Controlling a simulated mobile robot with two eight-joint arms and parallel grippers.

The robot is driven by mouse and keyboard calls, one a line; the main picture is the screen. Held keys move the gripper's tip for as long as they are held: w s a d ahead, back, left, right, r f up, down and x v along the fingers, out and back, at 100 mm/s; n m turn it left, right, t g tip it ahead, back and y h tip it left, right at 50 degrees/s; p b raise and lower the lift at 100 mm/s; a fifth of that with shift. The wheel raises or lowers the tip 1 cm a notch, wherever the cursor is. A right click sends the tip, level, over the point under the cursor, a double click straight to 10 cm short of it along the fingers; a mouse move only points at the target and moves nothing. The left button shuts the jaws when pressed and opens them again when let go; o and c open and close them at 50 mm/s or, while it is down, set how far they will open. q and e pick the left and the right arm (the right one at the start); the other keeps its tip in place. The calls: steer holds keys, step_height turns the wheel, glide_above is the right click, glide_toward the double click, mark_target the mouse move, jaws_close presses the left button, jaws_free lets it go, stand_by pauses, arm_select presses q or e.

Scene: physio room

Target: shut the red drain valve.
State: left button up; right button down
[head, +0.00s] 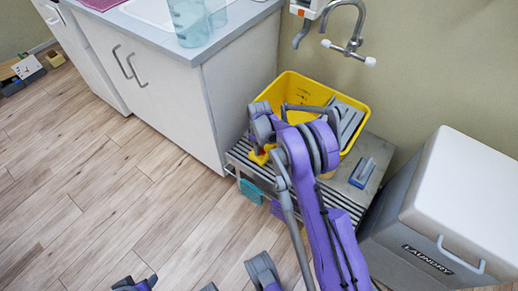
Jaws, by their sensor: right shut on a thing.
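The yellow mop bucket (298,88) stands on a slatted grey metal bench against the wall. My right arm reaches over its front, and my right gripper (264,148) is at the bucket's lower front left, beside a small yellow part. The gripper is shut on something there. The red drain valve does not show clearly; my gripper and wrist cover that spot, and I take it to be between the jaws. How far the valve is turned cannot be seen. My left gripper is not in view; only purple and dark parts of me show at the bottom edge.
The slatted bench (338,196) also carries a blue-handled brush (362,171). A laundry bin (412,232) stands close on the right. A white cabinet (172,100) with a blue jug (190,22) on top stands at left. A wall tap (350,48) is above. Floor at left is clear.

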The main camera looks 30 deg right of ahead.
steer(key=shift+n, duration=1.2)
steer(key=c, duration=0.7)
jaws_free()
step_height(320, 180, up, 11)
steer(key=shift+f+p, duration=0.1)
steer(key=shift+p, duration=1.1)
